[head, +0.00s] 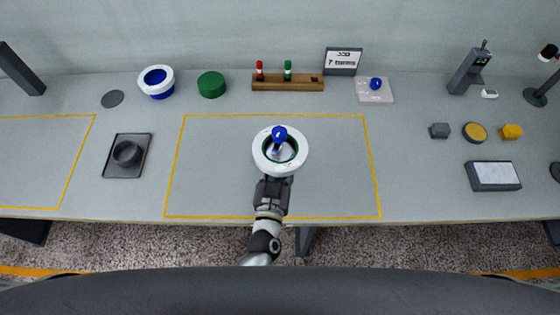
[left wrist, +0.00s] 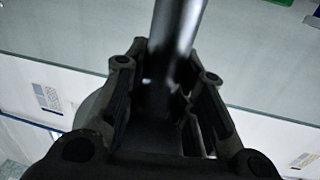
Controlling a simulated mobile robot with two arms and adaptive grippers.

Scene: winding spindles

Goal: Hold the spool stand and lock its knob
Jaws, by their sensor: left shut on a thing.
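The spool stand stands in the middle yellow-outlined area of the table. It carries a white ring-shaped spool (head: 262,158) with a green inner edge. A blue knob (head: 280,133) with a small white mark sits at the top of the stand, above the spool. My left gripper (head: 275,183) is at the near side of the stand, below the spool's near rim. In the left wrist view my left gripper (left wrist: 170,75) is shut on a grey metal post (left wrist: 172,45) of the stand. The base of the stand is hidden. My right gripper is not in view.
Along the back are a blue-and-white spool (head: 157,83), a green disc (head: 212,84), a wooden rack (head: 288,84), a small sign (head: 342,62) and a pale plate with a blue knob (head: 374,90). A dark tray (head: 127,155) lies left. The outlined area around the stand is clear.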

